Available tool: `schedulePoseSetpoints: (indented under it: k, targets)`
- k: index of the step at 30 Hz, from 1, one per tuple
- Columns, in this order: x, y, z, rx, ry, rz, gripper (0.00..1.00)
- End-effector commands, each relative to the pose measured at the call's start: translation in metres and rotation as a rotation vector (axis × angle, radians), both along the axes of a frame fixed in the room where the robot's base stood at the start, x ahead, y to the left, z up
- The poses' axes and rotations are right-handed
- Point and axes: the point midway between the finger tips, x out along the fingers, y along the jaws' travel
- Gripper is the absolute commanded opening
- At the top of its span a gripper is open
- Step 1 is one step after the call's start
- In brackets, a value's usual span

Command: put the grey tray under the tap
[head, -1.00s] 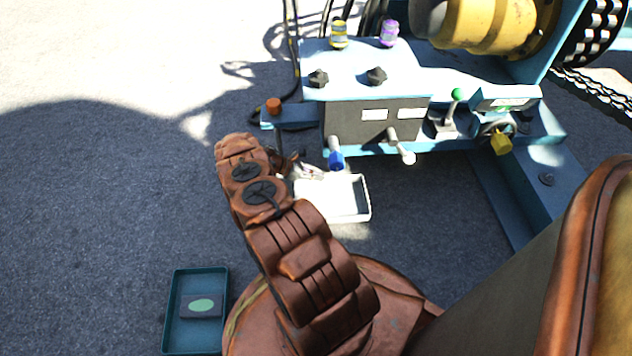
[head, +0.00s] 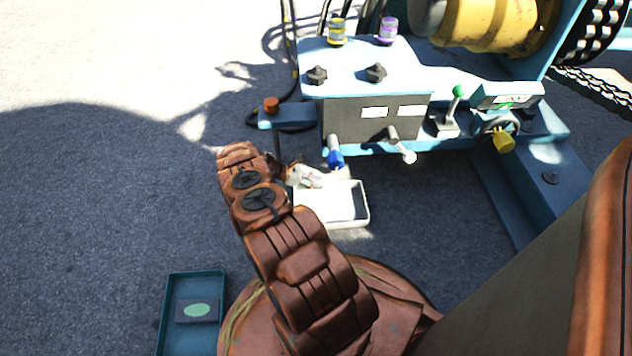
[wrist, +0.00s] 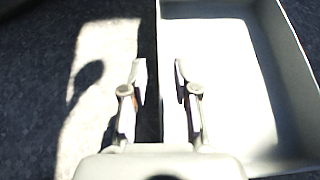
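The grey tray (head: 345,205), pale in the sunlight, lies on the ground in front of the machine's control box. My gripper (head: 318,178) is at the tray's left side in the head view. In the wrist view my gripper (wrist: 159,72) has its fingers apart, with the left wall of the tray (wrist: 230,70) between them and a gap on each side. A blue-ended spout (head: 335,158), which looks like the tap, hangs from the box front just behind the tray. The tray looks empty; its left end is partly hidden by my gripper.
A grey-white lever (head: 404,150) sticks out right of the spout. An orange-capped post (head: 271,106) stands on a blue arm to the left. A teal tray (head: 170,300) with a dark block (head: 197,311) lies at lower left.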

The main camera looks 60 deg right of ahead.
Motion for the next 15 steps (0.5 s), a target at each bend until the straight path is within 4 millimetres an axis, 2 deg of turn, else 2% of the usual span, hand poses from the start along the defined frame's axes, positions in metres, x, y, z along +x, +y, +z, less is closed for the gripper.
schedulePoseSetpoints:
  k: [10,15]
  targets:
    - [0.0002,0.0,0.0021,0.0,0.0,0.0,0.31]
    - [0.0079,0.0058,0.0088,-0.001,0.0,0.0,0.31]
